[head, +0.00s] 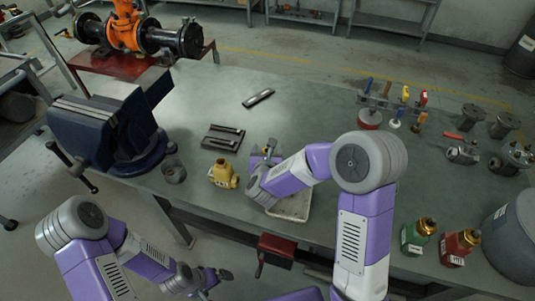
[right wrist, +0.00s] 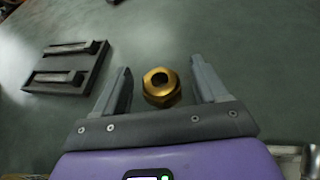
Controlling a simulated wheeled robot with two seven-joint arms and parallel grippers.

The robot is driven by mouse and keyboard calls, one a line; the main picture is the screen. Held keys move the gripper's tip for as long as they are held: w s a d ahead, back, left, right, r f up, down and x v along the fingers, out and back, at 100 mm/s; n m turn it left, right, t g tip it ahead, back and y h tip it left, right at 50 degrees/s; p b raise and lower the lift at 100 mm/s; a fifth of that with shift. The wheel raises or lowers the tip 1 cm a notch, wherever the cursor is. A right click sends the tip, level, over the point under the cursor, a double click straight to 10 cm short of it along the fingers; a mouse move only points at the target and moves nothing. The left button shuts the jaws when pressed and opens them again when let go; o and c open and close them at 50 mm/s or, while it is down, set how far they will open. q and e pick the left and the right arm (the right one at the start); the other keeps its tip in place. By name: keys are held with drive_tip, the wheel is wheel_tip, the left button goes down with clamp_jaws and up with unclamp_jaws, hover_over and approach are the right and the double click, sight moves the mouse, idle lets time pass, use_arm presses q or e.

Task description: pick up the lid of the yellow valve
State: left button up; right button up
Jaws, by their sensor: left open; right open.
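The yellow valve (head: 223,174) stands on the workbench in the head view, left of my right gripper (head: 266,156). In the right wrist view a brass hexagonal piece with a dark round hole (right wrist: 161,87), which looks like the lid, lies on the bench between the spread fingers of my right gripper (right wrist: 161,90). The fingers are open, with a gap on both sides of it. In the head view this piece is hidden or too small to make out. My left gripper (head: 213,280) is open and empty, low in front of the bench.
A dark plate with two bars (head: 223,138) lies behind the valve and shows in the right wrist view (right wrist: 68,68). A blue vise (head: 110,135) and a grey cup (head: 174,171) stand left. A pale tray (head: 291,208) lies under my right arm.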

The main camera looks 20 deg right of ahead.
drive_tip(key=shift+c, duration=0.4)
drive_tip(key=c, duration=1)
